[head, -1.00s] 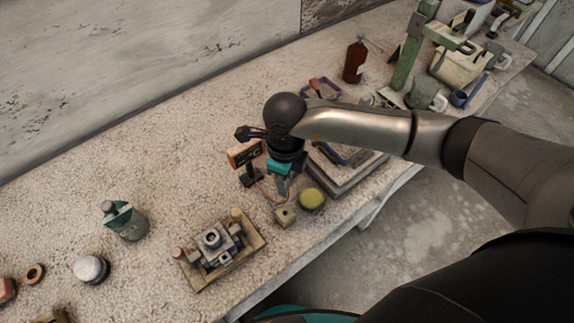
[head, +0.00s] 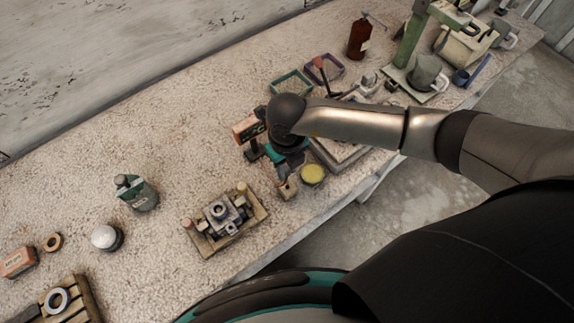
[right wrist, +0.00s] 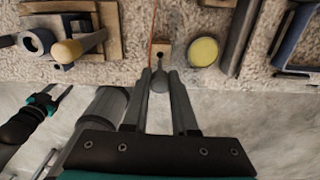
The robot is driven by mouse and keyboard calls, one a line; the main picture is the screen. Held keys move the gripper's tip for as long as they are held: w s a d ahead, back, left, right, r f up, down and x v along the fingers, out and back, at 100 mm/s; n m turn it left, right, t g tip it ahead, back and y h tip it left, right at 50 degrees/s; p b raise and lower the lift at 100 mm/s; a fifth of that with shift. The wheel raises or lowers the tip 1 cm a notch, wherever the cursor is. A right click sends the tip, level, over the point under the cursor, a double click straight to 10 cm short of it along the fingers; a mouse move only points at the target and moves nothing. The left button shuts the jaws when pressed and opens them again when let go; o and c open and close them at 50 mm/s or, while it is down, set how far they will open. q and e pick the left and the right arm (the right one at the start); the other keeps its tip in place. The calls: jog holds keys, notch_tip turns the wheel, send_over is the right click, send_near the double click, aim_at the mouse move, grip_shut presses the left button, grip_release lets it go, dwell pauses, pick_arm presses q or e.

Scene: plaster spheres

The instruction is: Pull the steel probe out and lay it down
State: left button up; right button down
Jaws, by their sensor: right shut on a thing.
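The steel probe (right wrist: 160,80) shows in the right wrist view as a grey handle between the fingers of my right gripper (right wrist: 160,75). My right gripper is shut on it. The probe's far end meets the small wooden block (right wrist: 165,52); how deep it sits there I cannot tell. In the head view my right gripper (head: 283,181) is at the block (head: 289,191) and hides most of the probe. An orange cord (right wrist: 151,30) runs by the block. A meter with a dark display (head: 250,127) stands behind. My left gripper (right wrist: 62,93) shows only in the right wrist view, its opening unclear.
A yellow round tin (head: 313,174) is close right of the block. A wooden tray with metal parts (head: 250,225) is to the left. Bare tabletop lies between the bottle and the meter.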

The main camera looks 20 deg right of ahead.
aim_at(287, 182)
jog(key=shift+f+b, duration=2.4)
jog(key=shift+f, duration=0.4)
jog(key=shift+f+b, duration=0.55)
jog(key=shift+f, duration=0.15)
jog(key=c, duration=0.6)
grip_release()
jog(key=shift+r, duration=0.1)
jog(key=shift+r+p, duration=1.85)
jog(key=shift+r, duration=0.1)
